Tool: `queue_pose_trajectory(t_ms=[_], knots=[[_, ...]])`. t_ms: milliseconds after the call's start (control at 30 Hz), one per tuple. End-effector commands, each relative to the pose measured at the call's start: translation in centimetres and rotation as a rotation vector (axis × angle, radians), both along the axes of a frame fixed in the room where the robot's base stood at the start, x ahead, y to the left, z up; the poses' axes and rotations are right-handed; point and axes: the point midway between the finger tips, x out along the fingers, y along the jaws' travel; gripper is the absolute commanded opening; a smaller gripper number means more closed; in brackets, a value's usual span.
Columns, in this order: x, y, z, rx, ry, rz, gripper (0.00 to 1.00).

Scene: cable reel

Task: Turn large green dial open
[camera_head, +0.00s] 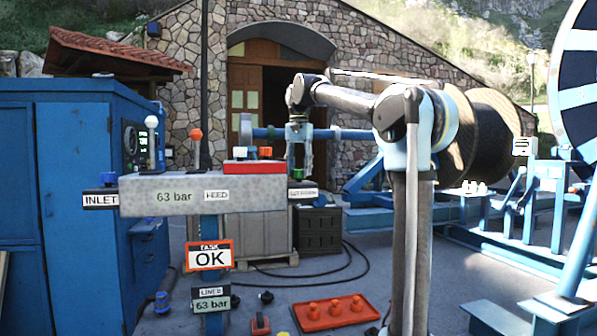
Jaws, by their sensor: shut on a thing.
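My gripper (299,172) points down at the right end of the grey manifold block (150,195). Its fingers are around a small green part (293,189), which I take to be the green dial. Most of the dial is hidden by the fingers, so its turn angle cannot be seen. It sits just above a dark label plate (303,194) too small to read surely. The block carries the markings "63 bar" and "FEED", with an "INLET" label (100,200) at its left end.
An orange-bordered sign (209,255) reads "TASK OK" below the block. A white-knobbed lever (151,123), an orange-topped lever (196,135) and a red box (254,167) stand near the block. A blue cabinet (70,200) is at left. An orange tray (335,313) lies below.

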Motion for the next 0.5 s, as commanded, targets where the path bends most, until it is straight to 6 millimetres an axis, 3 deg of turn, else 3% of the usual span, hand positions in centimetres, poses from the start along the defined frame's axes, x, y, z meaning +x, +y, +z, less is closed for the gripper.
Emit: queue_pose_trajectory(t_ms=[67, 100, 167, 500], knots=[[0.02, -0.03, -0.02, 0.000, 0.000, -0.001, 0.16], [0.02, -0.03, -0.02, 0.000, 0.000, -0.001, 0.48], [0.02, -0.02, -0.02, 0.000, 0.000, -0.001, 0.60], [-0.01, 0.01, 0.06, 0.000, 0.000, 0.000, 0.60]])
